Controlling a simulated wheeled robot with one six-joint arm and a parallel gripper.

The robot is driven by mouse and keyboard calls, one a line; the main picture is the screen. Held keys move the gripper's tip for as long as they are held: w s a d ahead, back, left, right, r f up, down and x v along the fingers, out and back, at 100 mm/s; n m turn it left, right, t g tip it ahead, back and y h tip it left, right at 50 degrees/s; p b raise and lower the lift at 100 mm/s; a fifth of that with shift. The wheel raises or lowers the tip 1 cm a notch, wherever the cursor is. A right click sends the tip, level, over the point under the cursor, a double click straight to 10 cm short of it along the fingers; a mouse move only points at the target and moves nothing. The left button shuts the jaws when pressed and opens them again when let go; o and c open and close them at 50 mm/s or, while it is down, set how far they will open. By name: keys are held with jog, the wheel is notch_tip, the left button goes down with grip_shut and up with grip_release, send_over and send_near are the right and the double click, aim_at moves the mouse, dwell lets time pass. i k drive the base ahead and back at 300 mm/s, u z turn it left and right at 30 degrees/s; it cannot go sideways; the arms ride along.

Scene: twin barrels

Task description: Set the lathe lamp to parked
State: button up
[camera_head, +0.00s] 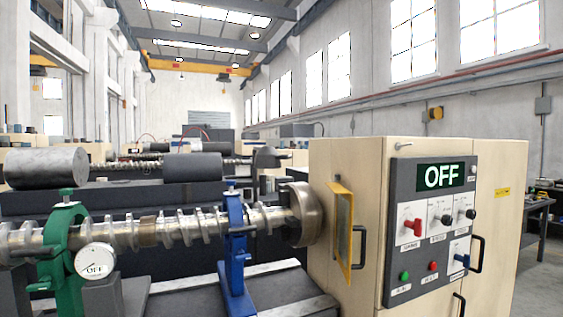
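A beige machine cabinet (348,160) stands at the right. Its dark grey control panel (401,178) has a display (444,177) reading OFF in pale green letters. A green button (405,276) and a red button (433,266) sit low on the panel. The labels are too small to read, so I cannot tell which control, if any, belongs to the lathe lamp. I cannot make out a lamp on the lathe. My gripper is not in view.
A metal screw shaft (192,229) runs into a chuck (302,214), held by green (62,225) and blue (236,240) supports. A round gauge (95,261) reads OFF. Black handles (477,254) (359,247) stick out from the cabinet. A workbench (540,203) stands far right, with grey floor before it.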

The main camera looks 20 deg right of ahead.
aim_at(266, 157)
jog(key=z, duration=0.35)
jog(key=i, duration=1)
jog(key=u, duration=0.15)
